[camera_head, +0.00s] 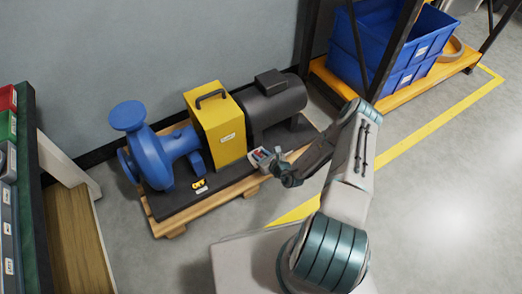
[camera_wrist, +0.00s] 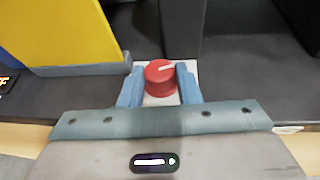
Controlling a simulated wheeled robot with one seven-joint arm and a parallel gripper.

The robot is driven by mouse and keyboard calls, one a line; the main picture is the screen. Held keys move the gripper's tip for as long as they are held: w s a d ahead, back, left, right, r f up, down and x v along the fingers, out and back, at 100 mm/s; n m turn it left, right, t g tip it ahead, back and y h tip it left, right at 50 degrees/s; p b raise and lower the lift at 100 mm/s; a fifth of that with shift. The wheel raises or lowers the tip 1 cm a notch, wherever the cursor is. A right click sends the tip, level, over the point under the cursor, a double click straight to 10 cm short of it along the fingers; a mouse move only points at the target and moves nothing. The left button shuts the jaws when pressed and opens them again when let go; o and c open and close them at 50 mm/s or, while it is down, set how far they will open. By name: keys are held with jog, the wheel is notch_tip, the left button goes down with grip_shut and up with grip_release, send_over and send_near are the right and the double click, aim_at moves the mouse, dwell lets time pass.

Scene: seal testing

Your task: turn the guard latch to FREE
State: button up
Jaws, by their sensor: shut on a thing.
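The guard latch appears as a round red knob (camera_wrist: 159,75) with a white pointer line on a pale plate, in the middle of the wrist view. The pointer aims to the right and slightly up in that view. My gripper (camera_wrist: 160,84) has one blue-grey finger on each side of the knob and is shut on it. In the head view my gripper (camera_head: 281,167) is low beside the front of the pump skid. The knob is too small to make out clearly there. No FREE marking is readable.
A yellow guard (camera_head: 215,125) stands between a blue pump (camera_head: 155,155) and a dark motor (camera_head: 275,103) on a wooden-edged skid. A small yellow tag (camera_head: 199,184) lies before the pump. Blue crates (camera_head: 390,50) stand on a rack at the back right. Floor at right is clear.

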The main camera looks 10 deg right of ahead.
jog(key=shift+a+r+m+h+p, duration=0.25)
jog(key=shift+m+h+p, duration=0.25)
jog(key=shift+h+p, duration=0.2)
jog(key=shift+f+t, duration=0.2)
jog(key=shift+t, duration=0.1)
jog(key=shift+m, duration=0.3)
jog(key=o, duration=1)
jog(key=shift+d, duration=0.1)
jog(key=shift+s, duration=0.1)
jog(key=p+v, duration=0.5)
jog(key=v, duration=0.8)
jog(key=shift+s+r, duration=0.25)
jog(key=shift+s, duration=0.1)
